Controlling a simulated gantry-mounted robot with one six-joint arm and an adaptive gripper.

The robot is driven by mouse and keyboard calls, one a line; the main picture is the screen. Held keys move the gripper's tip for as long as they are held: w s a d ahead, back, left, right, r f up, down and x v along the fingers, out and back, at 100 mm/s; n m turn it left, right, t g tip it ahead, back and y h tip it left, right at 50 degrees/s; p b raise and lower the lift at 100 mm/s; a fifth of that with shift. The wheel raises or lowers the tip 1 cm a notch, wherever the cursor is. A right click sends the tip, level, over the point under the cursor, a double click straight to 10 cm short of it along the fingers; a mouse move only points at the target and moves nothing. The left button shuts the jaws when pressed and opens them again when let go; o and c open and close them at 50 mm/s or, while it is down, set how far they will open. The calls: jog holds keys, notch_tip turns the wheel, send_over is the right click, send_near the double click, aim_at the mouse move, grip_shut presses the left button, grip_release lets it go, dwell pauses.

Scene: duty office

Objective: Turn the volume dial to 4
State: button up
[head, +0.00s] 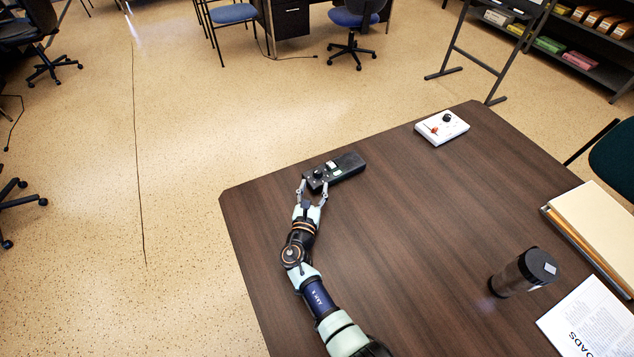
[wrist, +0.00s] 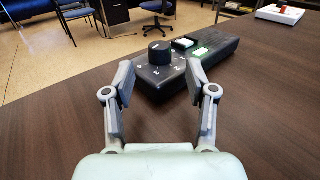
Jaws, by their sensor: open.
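A black box (head: 345,169) lies near the far left edge of the dark wooden table. It carries a round black volume dial (head: 318,174) at its left end. In the wrist view the dial (wrist: 159,53) stands upright with small white marks around its base, too small to read surely. A pale button and a lit greenish panel (wrist: 201,52) sit to the right of the dial. My gripper (head: 313,187) is open at the near side of the box. In the wrist view its fingers (wrist: 166,84) are spread, with the dial beyond and between them, apart from both.
A white box (head: 442,128) with a black knob and an orange-red part sits at the far right of the table. A dark cylinder (head: 522,272), a printed sheet (head: 590,322) and folders (head: 595,232) are at the right. The table's middle is clear.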

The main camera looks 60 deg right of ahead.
aim_at(317, 174)
jog(key=b+x, duration=0.1)
jog(key=x, duration=0.4)
jog(key=shift+d+b, duration=0.25)
jog(key=shift+b, duration=0.15)
jog(key=shift+d+r, duration=0.1)
jog(key=shift+r, duration=0.05)
jog(key=shift+w, duration=0.1)
